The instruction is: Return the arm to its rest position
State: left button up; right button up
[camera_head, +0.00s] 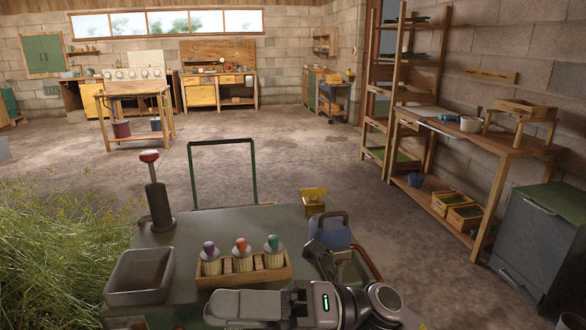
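My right arm folds across the near edge of a grey-green work top (185,232) at the bottom of the view. The dark part that looks like my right gripper (322,262) is beside a blue handled container (333,236), on its near side. I cannot tell whether they touch. Its fingers are small and partly hidden, so their opening and anything between them cannot be made out. My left gripper is not in view.
On the work top stand a wooden rack (243,277) with three coloured-top bottles, a grey bin (139,274) and a dark post with a red knob (150,157). Tall grass (55,250) is at left. A shelf bench (470,140) lines the right wall. Floor beyond is open.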

jog(key=w+d+f+m+t+p, duration=0.1)
jog(key=w+d+f+m+t, duration=0.2)
jog(key=m+t, duration=0.65)
jog(key=w+d+f+m+t, duration=0.1)
jog(key=w+d+m+t, duration=0.3)
jog(key=m+t, duration=0.55)
jog(key=d+f+m+t+h+p, duration=0.1)
jog(key=d+f+m+t+h, duration=0.3)
jog(key=d+f+m+h, duration=0.6)
pick_arm(q)
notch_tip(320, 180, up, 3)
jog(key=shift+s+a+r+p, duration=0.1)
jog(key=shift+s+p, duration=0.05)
jog(key=shift+p, duration=0.6)
pick_arm(e)
jog(key=s+d+f+m+g+h, duration=0.4)
jog(key=s+d+f+m, duration=0.1)
jog(key=f, duration=0.5)
jog(key=s+d+f+m+g+h, duration=0.3)
jog(key=s+d+f+m+h, duration=0.1)
jog(key=s+f+m, duration=0.4)
jog(key=shift+s+d+f+g+h, duration=0.3)
jog(key=shift+s+d+f+g, duration=0.15)
jog(key=shift+s+f, duration=0.35)
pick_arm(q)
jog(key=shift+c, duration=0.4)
pick_arm(e)
jog(key=shift+w+f, duration=0.1)
jog(key=shift+w, duration=0.05)
